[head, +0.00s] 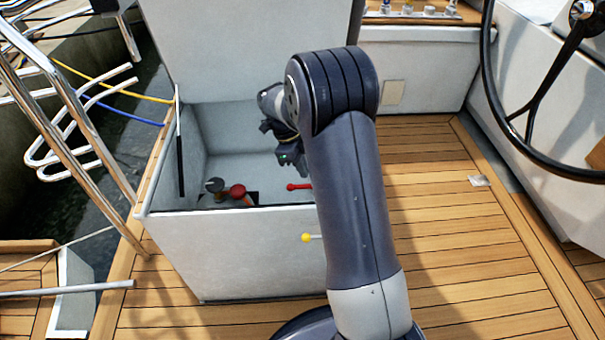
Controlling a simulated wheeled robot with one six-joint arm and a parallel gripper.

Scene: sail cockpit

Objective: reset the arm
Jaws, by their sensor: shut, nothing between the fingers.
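My arm (352,190) rises from the lower middle and bends over at the top, hiding part of the locker behind it. My gripper (293,158) hangs past the bend, over the open white locker (255,245). It is small and partly covered by the arm. Its fingers look shut and hold nothing that I can see.
In the locker are a wrench-like tool (214,186), a red-orange object (238,191) and a red handle (299,187). The lid (245,45) stands open. A yellow knob (306,238) is on the locker front. A steering wheel (535,115) is at right. The teak floor (440,220) is clear.

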